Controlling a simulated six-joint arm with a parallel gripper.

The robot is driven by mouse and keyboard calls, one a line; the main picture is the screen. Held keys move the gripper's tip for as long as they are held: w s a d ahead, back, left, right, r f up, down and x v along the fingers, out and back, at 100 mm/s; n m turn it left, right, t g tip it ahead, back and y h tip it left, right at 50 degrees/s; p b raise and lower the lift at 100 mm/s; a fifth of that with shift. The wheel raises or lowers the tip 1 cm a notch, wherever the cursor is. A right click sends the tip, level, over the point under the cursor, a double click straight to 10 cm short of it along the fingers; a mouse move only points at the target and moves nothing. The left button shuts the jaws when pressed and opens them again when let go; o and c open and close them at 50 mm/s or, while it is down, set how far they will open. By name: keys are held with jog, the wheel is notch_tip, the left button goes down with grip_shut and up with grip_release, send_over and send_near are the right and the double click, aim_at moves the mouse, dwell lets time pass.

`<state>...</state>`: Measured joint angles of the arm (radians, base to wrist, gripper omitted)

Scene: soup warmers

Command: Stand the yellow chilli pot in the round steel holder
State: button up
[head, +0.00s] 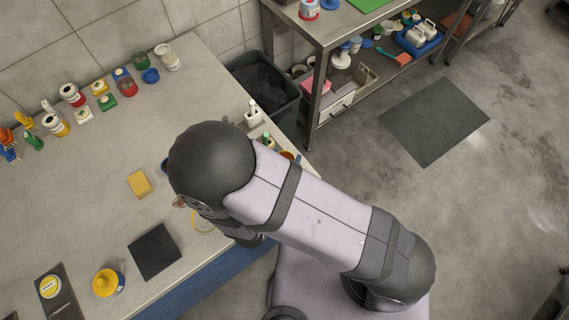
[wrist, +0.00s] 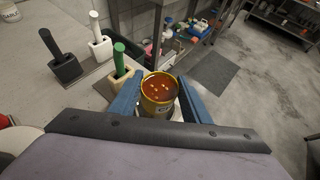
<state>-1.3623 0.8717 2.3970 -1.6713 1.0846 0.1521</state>
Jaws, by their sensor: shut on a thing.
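The yellow chilli pot (wrist: 158,108) is upright between the two blue fingers of my gripper (wrist: 160,100) in the wrist view. Its open top shows orange-brown chilli with pale bits. My gripper is shut on it. In the head view my arm hides the gripper; a small orange-brown patch past the arm (head: 287,155) looks like the pot's top. A pale surface shows just below the pot in the wrist view. I cannot tell whether it is the round steel holder, or whether the pot touches it.
A green-handled tool in a pale block (wrist: 120,62) stands close to the left finger. White-handled (wrist: 98,38) and black-handled (wrist: 55,55) ones stand beyond.

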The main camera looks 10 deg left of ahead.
jog(key=shift+f, duration=1.85)
jog(key=shift+f, duration=0.1)
jog(key=shift+f, duration=0.15)
jog(key=o, duration=1.1)
